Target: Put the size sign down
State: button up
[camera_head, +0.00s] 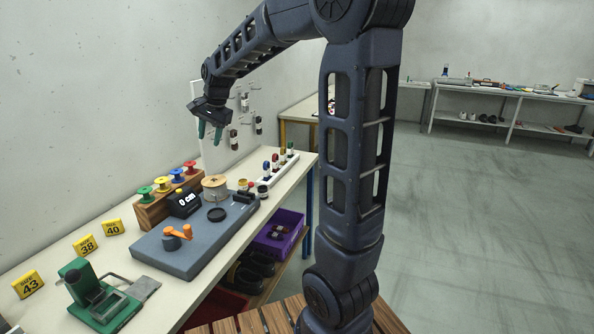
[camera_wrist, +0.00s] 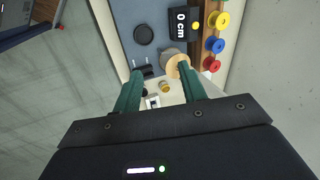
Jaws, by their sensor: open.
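Three yellow size signs stand apart on the bench along the wall: the size 43 sign (camera_head: 28,284) at the near left, the size 38 sign (camera_head: 86,245) behind it, and the size 40 sign (camera_head: 113,227) farthest back. My gripper (camera_head: 209,132) is open and empty, high over the far part of the bench, well to the right of the signs. In the wrist view my gripper's green fingers (camera_wrist: 160,72) are apart with nothing between them. No size sign shows in the wrist view.
The bench (camera_head: 222,245) holds a blue-grey device (camera_head: 170,250) with a "0 cm" display (camera_head: 186,200), colored spools (camera_head: 162,184), a wooden spool (camera_head: 215,187) and a green fixture (camera_head: 98,296). A purple crate (camera_head: 277,236) sits below. Bench top near the signs is partly clear.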

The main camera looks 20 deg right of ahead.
jog(key=s+d+f+n, duration=0.1)
jog(key=s+d+n, duration=0.1)
jog(key=s+d, duration=0.4)
jog(key=s+d+f+n+t+h, duration=0.1)
jog(key=s+d+n, duration=0.2)
jog(key=s, duration=0.9)
jog(key=s+d+f+n+h, duration=0.1)
jog(key=s+d+n, duration=0.1)
jog(key=s+d, duration=0.7)
jog(key=shift+s+d+n+t, duration=0.3)
jog(key=shift+s+n, duration=0.1)
jog(key=shift+s, duration=0.2)
jog(key=shift+o, duration=0.5)
jog(key=shift+a+f, duration=0.1)
jog(key=o, duration=1)
